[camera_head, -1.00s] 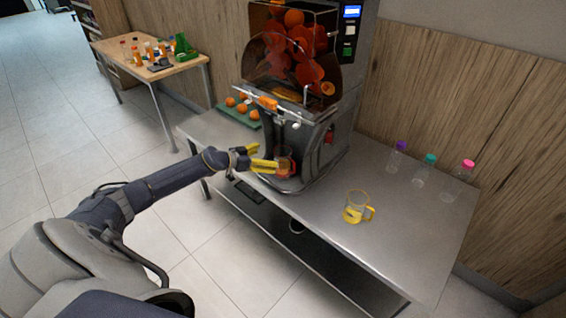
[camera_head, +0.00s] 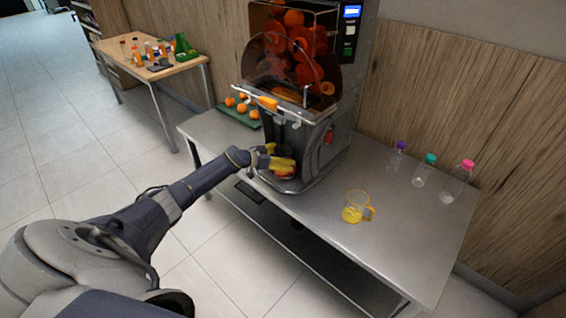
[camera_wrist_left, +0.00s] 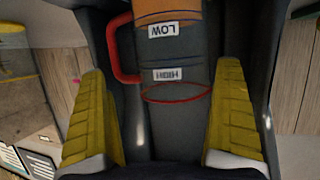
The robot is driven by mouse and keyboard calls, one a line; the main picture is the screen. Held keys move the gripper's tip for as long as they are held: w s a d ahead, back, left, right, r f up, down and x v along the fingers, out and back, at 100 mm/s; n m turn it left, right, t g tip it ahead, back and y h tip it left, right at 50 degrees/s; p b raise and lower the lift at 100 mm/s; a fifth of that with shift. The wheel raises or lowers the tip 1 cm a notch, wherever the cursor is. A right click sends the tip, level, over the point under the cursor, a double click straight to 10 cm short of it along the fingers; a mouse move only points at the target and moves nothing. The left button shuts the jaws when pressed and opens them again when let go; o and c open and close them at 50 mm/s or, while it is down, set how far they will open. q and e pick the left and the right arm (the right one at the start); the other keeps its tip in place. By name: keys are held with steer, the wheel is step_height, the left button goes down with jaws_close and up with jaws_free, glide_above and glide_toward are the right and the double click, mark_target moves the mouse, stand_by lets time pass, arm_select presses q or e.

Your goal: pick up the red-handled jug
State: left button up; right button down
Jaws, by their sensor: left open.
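The red-handled jug (camera_head: 285,176) stands under the juicer's spout, mostly hidden by my left gripper in the head view. In the left wrist view its red handle (camera_wrist_left: 121,50) is at the upper left, and its red rim (camera_wrist_left: 176,93) lies across the middle. My left gripper (camera_head: 281,156) is open at the jug, its yellow ribbed fingers to the left and right of the rim in the wrist view. Whether a finger touches the glass cannot be told. My right gripper is out of view.
The juicer (camera_head: 305,80) rises close behind and above the jug. A yellow-handled jug (camera_head: 357,208) stands to the right on the steel table (camera_head: 415,240). Several capped bottles (camera_head: 420,172) stand at the back right. Oranges on a green tray (camera_head: 252,122) lie at the left.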

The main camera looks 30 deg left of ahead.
arm_select(q)
steer(key=shift+w+d+f, duration=0.15)
steer(key=shift+w, duration=0.25)
steer(key=c, duration=1.5)
steer(key=shift+c, duration=0.6)
